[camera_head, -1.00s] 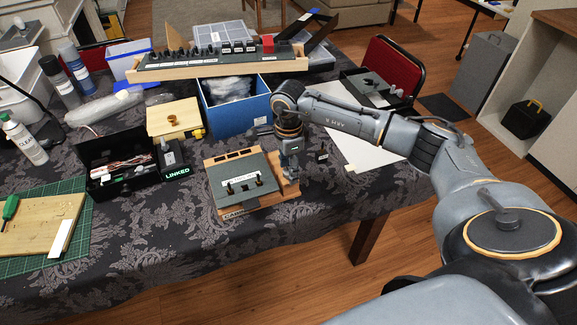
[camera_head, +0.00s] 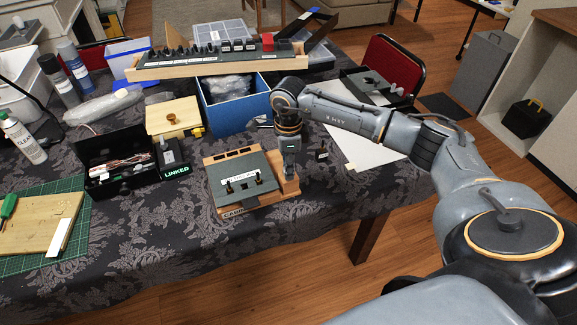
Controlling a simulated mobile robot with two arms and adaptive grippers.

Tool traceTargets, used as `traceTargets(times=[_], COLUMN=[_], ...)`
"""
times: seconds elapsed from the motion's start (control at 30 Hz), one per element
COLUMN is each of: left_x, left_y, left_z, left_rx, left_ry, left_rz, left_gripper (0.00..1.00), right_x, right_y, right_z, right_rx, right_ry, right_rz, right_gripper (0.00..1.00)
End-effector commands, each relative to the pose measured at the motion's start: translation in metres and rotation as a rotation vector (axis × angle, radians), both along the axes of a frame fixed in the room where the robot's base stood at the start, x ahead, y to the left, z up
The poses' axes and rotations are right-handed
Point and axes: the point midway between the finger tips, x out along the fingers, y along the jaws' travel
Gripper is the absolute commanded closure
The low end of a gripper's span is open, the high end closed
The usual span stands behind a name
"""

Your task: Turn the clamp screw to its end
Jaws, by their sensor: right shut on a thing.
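A dark panel (camera_head: 240,166) with two small toggle switches and a white label lies on a wooden base (camera_head: 262,205) near the table's front edge. My right gripper (camera_head: 289,175) points down at the panel's right side, above a small wooden block (camera_head: 291,187) on the base. It is shut on the clamp screw, which its fingers hide almost fully. I cannot make out how far the screw is turned. My left gripper is not in view.
A blue box (camera_head: 236,120) stands behind the panel, and a long switch panel (camera_head: 220,66) lies behind that. A black tray (camera_head: 115,160) and a small unit with a "LINKED" label (camera_head: 176,173) stand left. White paper (camera_head: 362,148) lies right.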

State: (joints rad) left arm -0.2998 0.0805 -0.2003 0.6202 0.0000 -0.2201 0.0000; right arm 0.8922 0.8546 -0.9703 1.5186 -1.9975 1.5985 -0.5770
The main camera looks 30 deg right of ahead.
Motion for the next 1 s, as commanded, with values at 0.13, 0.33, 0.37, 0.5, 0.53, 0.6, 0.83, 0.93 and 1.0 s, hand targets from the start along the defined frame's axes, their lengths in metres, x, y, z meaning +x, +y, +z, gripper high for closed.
traceTargets(times=[0.13,0.33,0.37,0.5,0.53,0.6,0.83,0.93,1.0], left_x=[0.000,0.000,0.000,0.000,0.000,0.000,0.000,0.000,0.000], left_y=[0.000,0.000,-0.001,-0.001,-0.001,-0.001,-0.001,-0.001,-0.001], left_z=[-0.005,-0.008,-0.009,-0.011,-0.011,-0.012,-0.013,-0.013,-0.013], left_rx=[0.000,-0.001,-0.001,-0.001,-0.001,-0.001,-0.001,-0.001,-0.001], left_ry=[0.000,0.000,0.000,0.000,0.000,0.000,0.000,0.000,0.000], left_rz=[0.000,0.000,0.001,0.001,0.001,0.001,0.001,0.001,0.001], left_gripper=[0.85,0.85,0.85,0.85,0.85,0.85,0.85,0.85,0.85], right_x=[0.000,0.000,0.000,0.000,0.000,0.000,0.000,0.000,0.000], right_y=[0.000,0.000,0.000,0.000,0.000,0.000,0.000,0.000,0.000], right_z=[-0.001,-0.001,-0.001,0.000,0.000,0.000,0.000,0.000,0.000], right_rx=[0.001,0.000,0.000,-0.001,-0.001,-0.001,-0.001,0.000,0.000], right_ry=[0.000,0.000,0.000,-0.001,-0.001,-0.001,0.000,0.000,0.001], right_rz=[-0.138,-0.328,-0.356,-0.490,-0.518,-0.585,-0.804,-0.899,-0.965], right_gripper=[1.00,1.00,1.00,1.00,1.00,1.00,1.00,1.00,1.00])
